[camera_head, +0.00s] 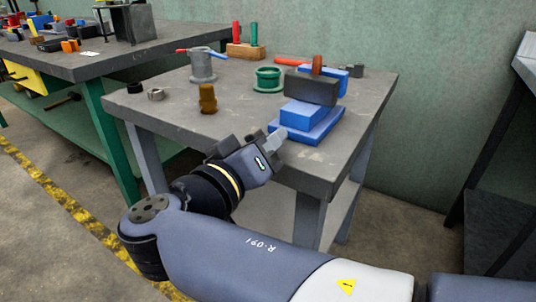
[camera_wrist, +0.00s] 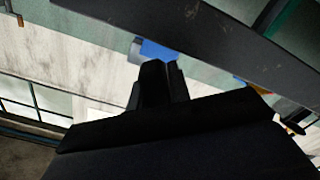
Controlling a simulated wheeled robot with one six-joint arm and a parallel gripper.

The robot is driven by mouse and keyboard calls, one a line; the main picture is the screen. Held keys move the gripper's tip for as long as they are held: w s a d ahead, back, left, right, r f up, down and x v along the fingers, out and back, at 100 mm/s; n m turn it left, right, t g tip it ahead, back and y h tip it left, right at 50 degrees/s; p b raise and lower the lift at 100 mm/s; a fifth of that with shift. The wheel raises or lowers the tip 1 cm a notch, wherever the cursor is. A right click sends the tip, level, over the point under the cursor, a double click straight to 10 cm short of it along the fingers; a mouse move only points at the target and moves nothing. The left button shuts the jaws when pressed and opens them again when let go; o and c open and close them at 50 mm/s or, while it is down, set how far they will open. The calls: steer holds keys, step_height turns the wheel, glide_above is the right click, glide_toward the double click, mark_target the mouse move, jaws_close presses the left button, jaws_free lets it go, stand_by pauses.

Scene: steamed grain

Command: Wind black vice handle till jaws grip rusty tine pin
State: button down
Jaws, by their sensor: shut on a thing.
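The blue vice (camera_head: 312,120) stands on the right part of the grey bench, with a dark jaw block (camera_head: 311,89) on its near side and a blue jaw (camera_head: 340,80) behind. The rusty tine pin (camera_head: 318,64) stands upright at the jaws; its lower part is hidden, so I cannot tell if both jaws touch it. My gripper (camera_head: 275,139) is at the vice's near left side, shut on what appears to be the black handle, which is mostly hidden. In the wrist view the dark fingers (camera_wrist: 158,85) are closed together, with a bit of blue vice (camera_wrist: 158,51) beyond.
On the bench stand a brownish brass piece (camera_head: 208,98), a grey cylinder (camera_head: 202,66), a green ringed part (camera_head: 268,79) and a wooden block with red and green handles (camera_head: 246,50). A cluttered second bench (camera_head: 75,65) is at left. The bench front is clear.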

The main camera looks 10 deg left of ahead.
steer(key=m, duration=0.5)
steer(key=shift+m, duration=0.3)
steer(key=m, duration=0.5)
stand_by(0.4)
steer(key=c, duration=1.6)
jaws_free()
steer(key=p+v, duration=0.2)
steer(key=v, duration=0.9)
steer(key=shift+p, duration=0.3)
